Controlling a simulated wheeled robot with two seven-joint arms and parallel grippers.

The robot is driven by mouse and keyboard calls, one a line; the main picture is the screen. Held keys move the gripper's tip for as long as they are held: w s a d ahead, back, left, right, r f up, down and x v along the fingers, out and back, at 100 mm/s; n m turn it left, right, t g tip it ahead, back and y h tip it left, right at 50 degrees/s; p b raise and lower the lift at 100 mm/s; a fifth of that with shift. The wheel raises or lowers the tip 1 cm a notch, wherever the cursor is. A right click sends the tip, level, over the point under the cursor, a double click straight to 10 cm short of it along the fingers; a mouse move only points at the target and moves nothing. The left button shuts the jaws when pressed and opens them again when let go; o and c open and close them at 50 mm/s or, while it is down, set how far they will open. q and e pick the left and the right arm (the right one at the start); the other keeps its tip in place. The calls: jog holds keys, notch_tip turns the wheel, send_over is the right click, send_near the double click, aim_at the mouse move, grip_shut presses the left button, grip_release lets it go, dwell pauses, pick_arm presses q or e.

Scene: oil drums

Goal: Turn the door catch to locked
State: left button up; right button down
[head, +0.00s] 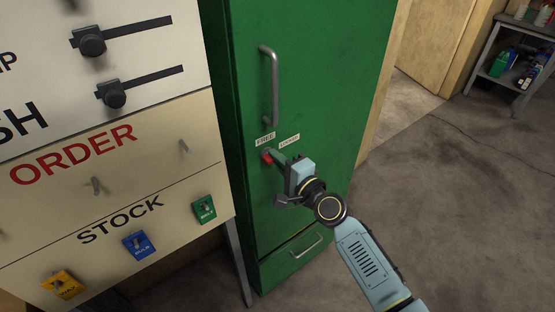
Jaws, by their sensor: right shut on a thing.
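A tall green cabinet door (320,90) stands in the middle of the view. The door catch (267,157) shows as a small red piece on the door, below the long handle. Two small labels sit above it, "FREE" (265,139) on the left and one that seems to read "LOCKED" (289,141) on the right. My right gripper (276,159) is at the catch, shut on it, reaching in from the lower right. Its fingers hide most of the catch, so I cannot tell which label it points to. My left gripper is not in view.
A long grey handle (273,88) stands out above the catch. A drawer with a small handle (306,246) is below. A panel marked ORDER and STOCK (110,190) with pegs and coloured tags stands close on the left. Open floor (450,200) lies to the right, with a shelf (515,60) behind.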

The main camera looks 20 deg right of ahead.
jog(key=c, duration=1.5)
grip_release()
jog(key=shift+b+v, duration=0.7)
jog(key=shift+v, duration=5.95)
jog(key=s+d+f+n+g+h+b, duration=0.1)
jog(key=s+f+n+g, duration=0.2)
jog(key=f, duration=0.9)
jog(key=s+d+f+n+g+h, duration=0.15)
jog(key=s+f, duration=0.25)
jog(key=f, duration=0.8)
jog(key=s+d+f+n+g+h+b, duration=0.1)
jog(key=s+f+n+g+h, duration=0.2)
jog(key=f, duration=0.9)
jog(key=s+f+n+g, duration=0.2)
jog(key=s+f, duration=0.4)
jog(key=s, duration=0.3)
jog(key=s+f+n+g+b, duration=0.1)
jog(key=s+f+n+g, duration=0.2)
jog(key=s, duration=0.6)
jog(key=s+f+n+g, duration=0.3)
jog(key=s+f+n, duration=0.1)
jog(key=s+f, duration=0.4)
jog(key=shift+s+d+f+g+h+b, duration=0.15)
jog(key=shift+s+d+h+b, duration=0.05)
jog(key=shift+s, duration=0.35)
jog(key=shift+s+d+f+g+h+b, duration=0.1)
jog(key=shift+s+d+f+h+b, duration=0.1)
jog(key=shift+s, duration=0.35)
